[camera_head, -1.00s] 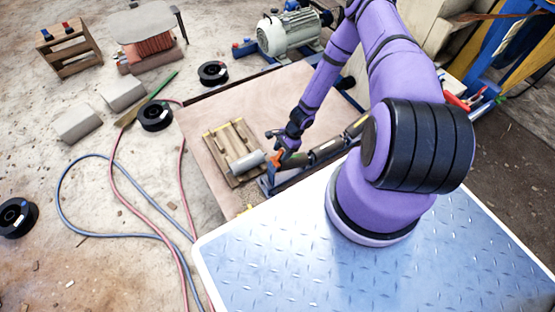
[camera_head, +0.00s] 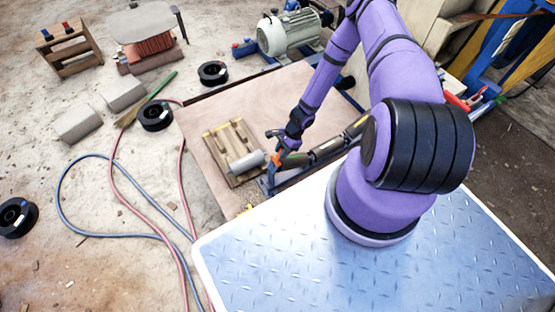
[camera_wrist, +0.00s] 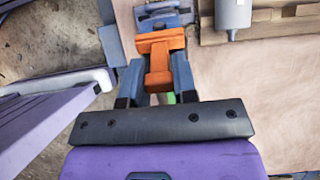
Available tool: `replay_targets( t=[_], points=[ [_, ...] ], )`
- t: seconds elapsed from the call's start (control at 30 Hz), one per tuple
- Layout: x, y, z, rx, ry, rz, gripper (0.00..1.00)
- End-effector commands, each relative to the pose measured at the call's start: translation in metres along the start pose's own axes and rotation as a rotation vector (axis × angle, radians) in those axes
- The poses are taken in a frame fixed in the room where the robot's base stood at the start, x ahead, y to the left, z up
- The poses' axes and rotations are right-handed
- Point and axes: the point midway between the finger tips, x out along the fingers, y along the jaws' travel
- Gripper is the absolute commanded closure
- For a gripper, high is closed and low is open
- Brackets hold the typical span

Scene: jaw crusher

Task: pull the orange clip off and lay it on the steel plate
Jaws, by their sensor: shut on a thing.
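My gripper (camera_head: 276,147) reaches down over the wooden board, just right of a grey cylinder (camera_head: 246,163). In the wrist view, my gripper (camera_wrist: 157,78) is shut on the orange clip (camera_wrist: 161,50), with one blue-grey finger on each side of it. In the head view, the orange clip (camera_head: 278,158) is small and partly covered by the fingers. It is beside the left end of a dark rod-like assembly (camera_head: 326,150) in a blue frame; I cannot tell whether they touch.
The grey cylinder lies on a small wooden pallet (camera_head: 217,137). A motor (camera_head: 289,36) stands behind the board. Black spools (camera_head: 155,116), grey blocks (camera_head: 78,122), a wooden rack (camera_head: 69,49) and looped hoses (camera_head: 62,191) lie on the floor at left.

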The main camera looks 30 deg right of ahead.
Motion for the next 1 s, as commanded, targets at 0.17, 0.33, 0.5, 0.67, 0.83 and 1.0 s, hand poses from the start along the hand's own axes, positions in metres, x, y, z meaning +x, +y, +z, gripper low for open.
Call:
replay_targets(
  t=[0.17,0.33,0.5,0.67,0.83,1.0],
  points=[
    [-0.007,0.000,0.000,-0.001,0.000,-0.001,1.00],
    [-0.012,0.000,0.000,0.000,0.000,-0.001,1.00],
    [-0.018,0.000,0.000,0.000,0.000,-0.001,1.00],
    [-0.024,0.000,0.000,0.000,0.000,-0.001,1.00],
    [-0.029,0.000,0.000,0.000,0.000,0.000,1.00],
    [-0.035,-0.001,0.000,-0.001,0.001,-0.001,1.00]
  ],
)
